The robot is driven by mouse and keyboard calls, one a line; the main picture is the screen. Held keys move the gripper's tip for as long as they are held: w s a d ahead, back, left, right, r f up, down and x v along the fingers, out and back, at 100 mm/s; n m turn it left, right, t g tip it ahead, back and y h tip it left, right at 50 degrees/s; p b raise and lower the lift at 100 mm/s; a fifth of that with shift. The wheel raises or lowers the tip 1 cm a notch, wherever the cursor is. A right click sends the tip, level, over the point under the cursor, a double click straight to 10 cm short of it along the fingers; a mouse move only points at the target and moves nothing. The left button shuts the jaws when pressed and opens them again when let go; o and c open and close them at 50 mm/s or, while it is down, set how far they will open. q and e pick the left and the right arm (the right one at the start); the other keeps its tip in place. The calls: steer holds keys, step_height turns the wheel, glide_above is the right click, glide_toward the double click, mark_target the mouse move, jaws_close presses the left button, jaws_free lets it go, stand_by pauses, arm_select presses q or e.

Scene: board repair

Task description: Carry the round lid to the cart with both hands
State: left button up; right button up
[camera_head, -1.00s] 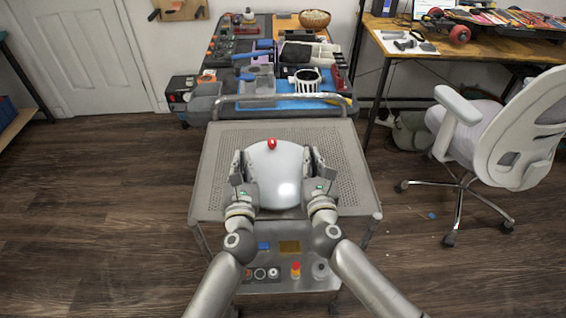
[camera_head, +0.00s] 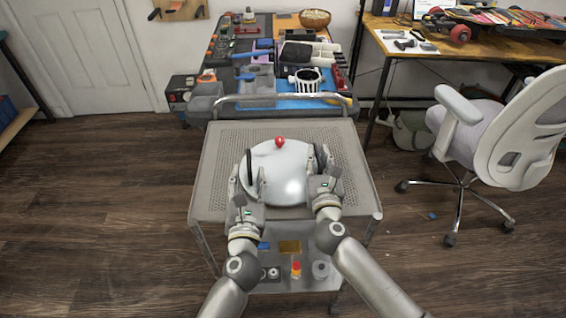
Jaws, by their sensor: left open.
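The round lid (camera_head: 277,170) is a smooth white dome with a red knob (camera_head: 280,142) at its far side. It appears to lie on the perforated top of the metal cart (camera_head: 222,145); its near underside is hard to make out. My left gripper (camera_head: 255,168) is at the lid's left edge, with its two fingers apart. My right gripper (camera_head: 320,157) is at the lid's right edge; its fingers overlap the rim in view, and I cannot tell whether they grip it.
Small items, including a red-capped bottle (camera_head: 296,269), stand on the cart's lower shelf. A cluttered workbench (camera_head: 230,65) stands just beyond the cart. A white office chair (camera_head: 510,140) is on the right. The floor (camera_head: 110,200) to the left is clear.

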steer(key=shift+o, duration=1)
steer(key=s, duration=0.3)
steer(key=s+d, duration=0.1)
steer(key=s, duration=0.7)
steer(key=shift+s+d, duration=0.25)
arm_select(q)
steer(key=shift+s, duration=0.1)
arm_select(e)
steer(key=shift+f, duration=0.1)
